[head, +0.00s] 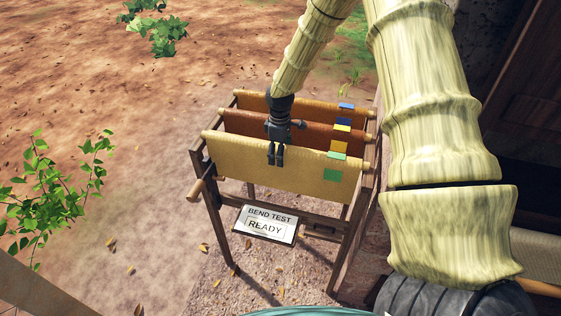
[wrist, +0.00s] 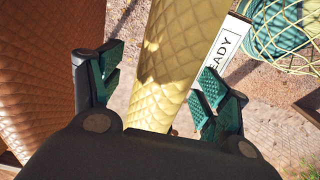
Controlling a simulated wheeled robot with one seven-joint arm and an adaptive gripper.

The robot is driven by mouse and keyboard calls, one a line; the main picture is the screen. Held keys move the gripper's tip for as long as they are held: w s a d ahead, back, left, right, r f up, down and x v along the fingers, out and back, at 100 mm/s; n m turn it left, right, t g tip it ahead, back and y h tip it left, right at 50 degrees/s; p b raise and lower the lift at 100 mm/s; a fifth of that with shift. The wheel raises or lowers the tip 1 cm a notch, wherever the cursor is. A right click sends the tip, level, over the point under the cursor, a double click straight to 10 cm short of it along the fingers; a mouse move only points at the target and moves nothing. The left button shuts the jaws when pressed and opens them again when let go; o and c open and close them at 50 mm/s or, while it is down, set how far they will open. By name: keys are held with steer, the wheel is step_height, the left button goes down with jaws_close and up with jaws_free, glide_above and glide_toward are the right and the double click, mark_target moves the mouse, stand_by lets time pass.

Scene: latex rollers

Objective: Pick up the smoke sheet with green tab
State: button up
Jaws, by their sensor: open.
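The pale yellow smoke sheet with the green tab (head: 240,165) hangs over the front rod of a wooden rack. Its green tab (head: 332,175) is near the right end of its front face. My gripper (head: 276,158) points down at the top edge of this sheet, near its middle and left of the tab. In the wrist view my gripper (wrist: 160,90) is open, with one finger on each side of the quilted yellow sheet (wrist: 170,60). I cannot tell whether either finger touches it. The green tab is not visible in the wrist view.
Behind it hang a red-brown sheet (head: 240,120) with a yellow tab (head: 339,146) and an orange-brown sheet (head: 255,102) with a blue tab (head: 343,122). A "BEND TEST READY" sign (head: 268,224) is on the rack's front. Open ground lies left.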

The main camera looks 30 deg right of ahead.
steer(key=shift+d+f+p, duration=0.1)
steer(key=shift+f+p, duration=0.4)
steer(key=shift+f, duration=0.95)
steer(key=shift+s, duration=0.1)
steer(key=shift+c, duration=0.2)
steer(key=c, duration=1.4)
steer(key=shift+c, duration=0.3)
steer(key=shift+r, duration=0.15)
